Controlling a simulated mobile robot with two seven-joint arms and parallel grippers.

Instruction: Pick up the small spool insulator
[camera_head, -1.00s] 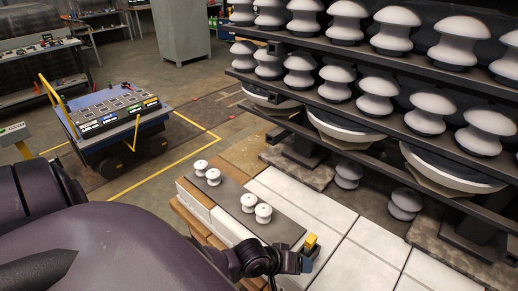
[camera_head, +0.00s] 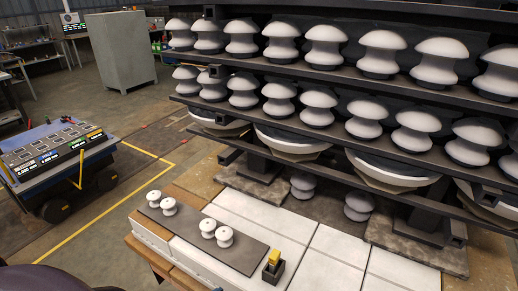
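Several small white spool insulators stand upright on a dark grey mat (camera_head: 188,218) in the camera_head view. Two are at the mat's far left end, the left one (camera_head: 154,198) and the right one (camera_head: 169,206). Two more stand close together near its middle, the left one (camera_head: 208,228) and the right one (camera_head: 224,238). Neither gripper shows in this view. Only a dark part of my own body shows at the bottom left edge. No gripper is seen at any of the insulators.
A black holder with a yellow block (camera_head: 273,260) stands by the mat's right end. White slabs (camera_head: 330,250) lie to the right. Dark racks with large white insulators (camera_head: 323,45) rise behind. A cart (camera_head: 58,160) stands at the left, and a grey cabinet (camera_head: 123,50) behind it.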

